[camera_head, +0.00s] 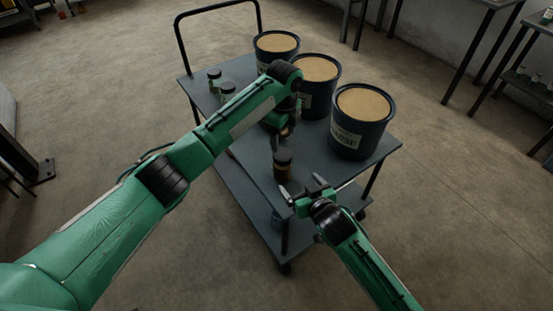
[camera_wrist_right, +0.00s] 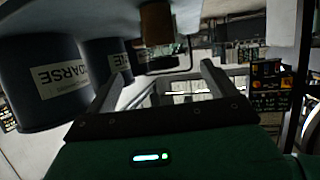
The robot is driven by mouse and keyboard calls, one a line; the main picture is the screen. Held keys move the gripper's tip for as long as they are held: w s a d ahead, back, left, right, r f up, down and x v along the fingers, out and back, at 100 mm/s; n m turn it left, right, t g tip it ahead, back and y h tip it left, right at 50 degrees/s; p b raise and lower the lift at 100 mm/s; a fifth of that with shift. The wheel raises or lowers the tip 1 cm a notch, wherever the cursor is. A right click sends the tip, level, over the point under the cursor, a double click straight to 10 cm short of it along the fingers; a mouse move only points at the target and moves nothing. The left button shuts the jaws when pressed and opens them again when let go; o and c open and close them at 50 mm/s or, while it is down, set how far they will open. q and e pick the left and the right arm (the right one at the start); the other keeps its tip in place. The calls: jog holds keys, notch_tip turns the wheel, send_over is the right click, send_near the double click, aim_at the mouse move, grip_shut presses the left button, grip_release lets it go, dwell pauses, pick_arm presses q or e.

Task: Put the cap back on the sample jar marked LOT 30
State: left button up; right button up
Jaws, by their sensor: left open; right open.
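A small jar with brown contents (camera_head: 283,172) stands upright near the front edge of the cart top, with a dark cap (camera_head: 283,156) at its top. I cannot tell whether the cap is seated. My left gripper (camera_head: 281,139) is open just above and behind it, pointing down, partly hidden by its own arm. My right gripper (camera_head: 301,189) is open and empty, in front of the jar at the cart's near edge. A brown jar-like shape (camera_wrist_right: 156,24) shows beyond its fingers (camera_wrist_right: 164,66) in the right wrist view. I cannot read a lot mark.
Three dark buckets of tan grain (camera_head: 277,45) (camera_head: 318,72) (camera_head: 362,115) line the right side of the cart (camera_head: 240,158). Two small dark-capped jars (camera_head: 214,80) (camera_head: 228,90) stand at its back left. A black push handle (camera_head: 178,40) rises at the far end. Benches (camera_head: 500,40) stand right.

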aim_at(282, 163)
pick_arm(q)
jog(key=shift+w+r, duration=0.1)
jog(key=shift+r, duration=0.15)
pick_arm(e)
jog(key=shift+r, duration=0.15)
jog(key=x, duration=1.4)
